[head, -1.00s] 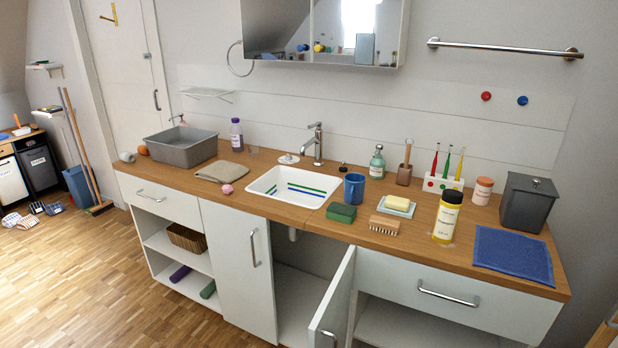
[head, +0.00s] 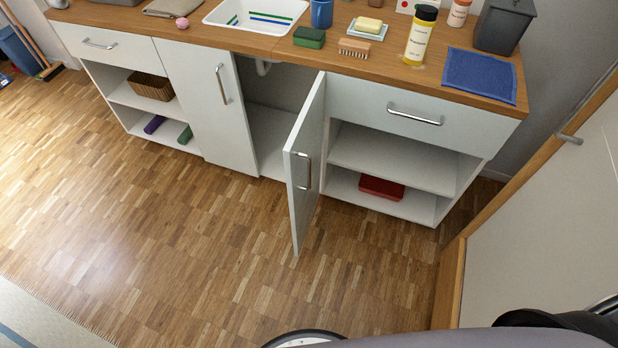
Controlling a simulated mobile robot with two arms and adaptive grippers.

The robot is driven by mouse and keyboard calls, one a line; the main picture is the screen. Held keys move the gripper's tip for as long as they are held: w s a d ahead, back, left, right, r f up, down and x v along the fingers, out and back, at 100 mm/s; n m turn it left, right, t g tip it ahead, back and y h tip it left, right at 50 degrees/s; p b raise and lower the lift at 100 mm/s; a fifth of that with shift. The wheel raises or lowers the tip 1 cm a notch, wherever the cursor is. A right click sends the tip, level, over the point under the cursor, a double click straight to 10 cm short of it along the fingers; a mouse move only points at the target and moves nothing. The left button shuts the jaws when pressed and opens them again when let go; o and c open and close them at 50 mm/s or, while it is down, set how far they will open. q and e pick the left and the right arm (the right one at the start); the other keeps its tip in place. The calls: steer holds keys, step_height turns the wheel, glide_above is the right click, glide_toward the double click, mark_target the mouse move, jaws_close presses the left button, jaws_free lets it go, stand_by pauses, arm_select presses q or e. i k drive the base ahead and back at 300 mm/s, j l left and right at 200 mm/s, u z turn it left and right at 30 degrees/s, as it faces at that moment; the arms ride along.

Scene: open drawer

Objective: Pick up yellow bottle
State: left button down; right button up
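The yellow bottle (head: 418,40) has a black cap and a pale label. It stands upright on the wooden counter (head: 230,43), near the front edge, between the wooden brush and the blue cloth. Neither of my grippers shows in the head view. Nothing touches the bottle from my side.
A blue cloth (head: 480,75), a brush (head: 354,47), a green sponge (head: 309,37) and soap (head: 368,25) lie near the bottle. A cabinet door (head: 308,160) stands open into the room. The drawer (head: 425,112) below the bottle is shut. Wooden floor (head: 200,240) in front is clear.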

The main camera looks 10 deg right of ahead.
mark_target(424, 22)
steer(key=i+l+z, duration=0.1)
steer(key=z, duration=0.25)
steer(key=i+z, duration=0.15)
steer(key=z, duration=0.25)
